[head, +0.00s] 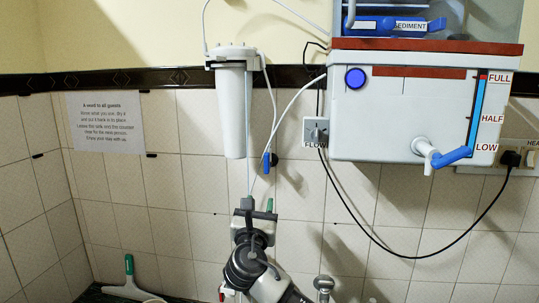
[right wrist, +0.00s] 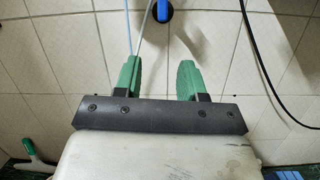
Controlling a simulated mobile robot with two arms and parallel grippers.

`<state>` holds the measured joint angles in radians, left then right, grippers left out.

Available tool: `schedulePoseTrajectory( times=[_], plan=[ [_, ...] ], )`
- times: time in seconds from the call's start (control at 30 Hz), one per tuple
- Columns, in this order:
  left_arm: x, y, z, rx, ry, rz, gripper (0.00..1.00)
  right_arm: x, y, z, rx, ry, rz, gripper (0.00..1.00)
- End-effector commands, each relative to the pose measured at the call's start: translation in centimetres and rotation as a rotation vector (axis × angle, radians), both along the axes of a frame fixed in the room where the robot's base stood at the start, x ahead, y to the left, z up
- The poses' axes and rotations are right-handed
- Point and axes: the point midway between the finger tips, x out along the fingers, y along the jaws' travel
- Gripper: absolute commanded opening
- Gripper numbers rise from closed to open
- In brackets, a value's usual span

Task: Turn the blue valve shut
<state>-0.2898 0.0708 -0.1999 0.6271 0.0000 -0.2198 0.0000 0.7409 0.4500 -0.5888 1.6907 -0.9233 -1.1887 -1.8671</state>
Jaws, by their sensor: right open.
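A small blue valve (head: 266,162) sits on the thin white tubing, below and right of the white filter cylinder (head: 234,100). It also shows at the top edge of the right wrist view (right wrist: 164,12), partly cut off. My right gripper (head: 258,207) is below the valve, apart from it, with its fingers pointing up. In the right wrist view its two green fingers (right wrist: 160,68) are spread with nothing held between them. The valve lies beyond the gap between the fingertips. A larger blue spigot handle (head: 453,156) is on the purifier tank. My left gripper is not in view.
The white purifier tank (head: 400,115) hangs at the upper right. A black cable (head: 415,257) loops below it across the tiled wall. White tubes (right wrist: 145,25) run past the left finger. A green-handled tool (head: 129,268) stands at the lower left.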

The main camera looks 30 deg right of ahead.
Motion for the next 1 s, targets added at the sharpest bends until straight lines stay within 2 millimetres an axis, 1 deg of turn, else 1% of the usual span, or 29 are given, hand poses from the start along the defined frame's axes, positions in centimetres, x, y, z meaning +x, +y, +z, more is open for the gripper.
schedulePoseTrajectory(
  times=[0.03,0.1,0.27,0.43,0.6,0.7,0.83,1.0],
  plan=[
    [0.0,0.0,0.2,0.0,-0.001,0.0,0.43,0.1,-0.1,1.8,-0.06,-0.008,-0.024,0.4],
    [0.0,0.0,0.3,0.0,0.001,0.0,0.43,0.3,-0.3,3.0,-0.112,-0.01,-0.047,0.4],
    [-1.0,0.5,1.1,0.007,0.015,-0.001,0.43,1.3,-1.1,4.4,-0.14,-0.008,-0.062,0.4],
    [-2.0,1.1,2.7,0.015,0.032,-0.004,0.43,3.7,-2.9,5.8,-0.137,-0.008,-0.063,0.4],
    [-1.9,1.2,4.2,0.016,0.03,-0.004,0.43,6.0,-4.7,6.8,-0.135,-0.007,-0.061,0.4],
    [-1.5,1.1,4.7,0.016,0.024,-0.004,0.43,7.0,-5.4,7.1,-0.133,-0.007,-0.059,0.4],
    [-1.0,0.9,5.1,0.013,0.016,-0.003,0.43,7.8,-6.0,7.4,-0.133,-0.008,-0.058,0.4],
    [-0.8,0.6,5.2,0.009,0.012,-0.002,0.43,8.2,-6.3,7.4,-0.131,-0.009,-0.058,0.4]
  ],
)
